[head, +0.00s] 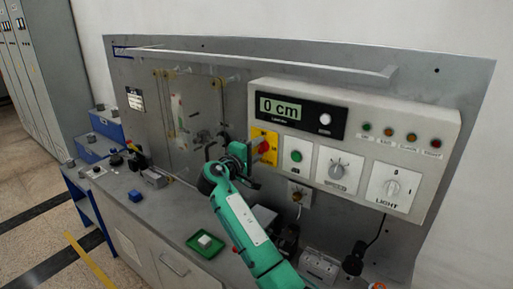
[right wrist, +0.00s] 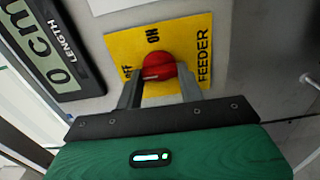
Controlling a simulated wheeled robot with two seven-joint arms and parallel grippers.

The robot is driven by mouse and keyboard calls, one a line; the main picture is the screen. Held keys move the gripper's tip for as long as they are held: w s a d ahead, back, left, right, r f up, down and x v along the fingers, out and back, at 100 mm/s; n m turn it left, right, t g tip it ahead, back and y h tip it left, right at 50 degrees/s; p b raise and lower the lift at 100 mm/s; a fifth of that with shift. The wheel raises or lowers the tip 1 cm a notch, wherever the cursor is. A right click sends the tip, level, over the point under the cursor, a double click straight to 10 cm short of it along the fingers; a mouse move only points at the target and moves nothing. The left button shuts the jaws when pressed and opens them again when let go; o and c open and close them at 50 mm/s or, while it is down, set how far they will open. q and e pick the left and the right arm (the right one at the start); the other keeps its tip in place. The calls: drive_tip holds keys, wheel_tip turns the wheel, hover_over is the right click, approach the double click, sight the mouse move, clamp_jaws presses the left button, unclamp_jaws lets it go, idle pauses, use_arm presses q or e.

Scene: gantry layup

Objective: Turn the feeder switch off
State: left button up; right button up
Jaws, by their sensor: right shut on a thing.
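The feeder switch is a red round knob (right wrist: 158,65) on a yellow plate (right wrist: 188,34) marked FEEDER and ON, with a partly covered label ending in FF at the left. A short pale line shows on the knob's lower left; I cannot tell surely which setting it marks. In the head view the yellow plate (head: 268,142) sits at the left end of the control box. My right gripper (right wrist: 159,78) is shut on the knob, one finger at each side. In the head view this gripper (head: 252,152) partly hides the knob. My left gripper is not in view.
The control box (head: 440,118) carries a display (head: 287,109) reading 0 cm, a green button (head: 296,156), a grey dial (head: 339,168) and a LIGHT dial (head: 390,187).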

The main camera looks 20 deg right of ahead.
idle(0.4)
drive_tip(key=o, duration=1)
drive_tip(key=shift+a, duration=0.1)
drive_tip(key=shift+s+a+f, duration=0.15)
drive_tip(key=shift+s+a, duration=0.05)
drive_tip(key=b+v, duration=0.5)
drive_tip(key=v, duration=0.8)
drive_tip(key=shift+b, duration=0.3)
